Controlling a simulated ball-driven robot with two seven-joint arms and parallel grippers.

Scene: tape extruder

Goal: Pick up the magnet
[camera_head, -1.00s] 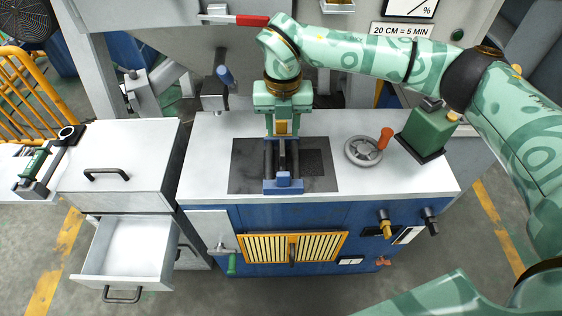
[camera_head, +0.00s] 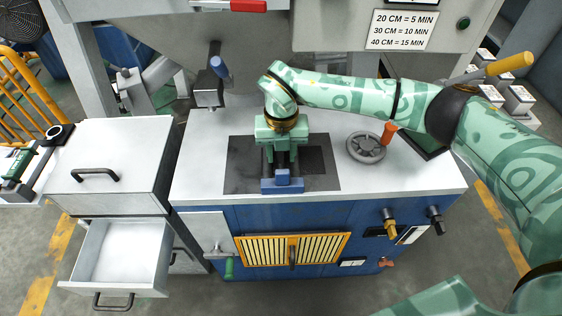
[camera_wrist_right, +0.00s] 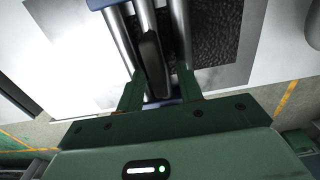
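My right gripper (camera_head: 280,164) points down over the dark plate (camera_head: 239,175) on the machine top, just behind a blue block (camera_head: 282,184). In the right wrist view its two fingers (camera_wrist_right: 160,75) are apart, with a dark, narrow bar (camera_wrist_right: 152,62) between them. The bar lies among metal rails (camera_wrist_right: 181,30). It may be the magnet, but I cannot tell for certain. Neither finger is clearly closed on it. In the head view the gripper hides the bar. My left gripper is not in view.
A grey handwheel with an orange knob (camera_head: 389,132) stands right of the plate. A blue-handled lever (camera_head: 219,67) stands behind left. An open, empty drawer (camera_head: 121,255) juts out at lower left. The white machine top (camera_head: 203,170) is clear left of the plate.

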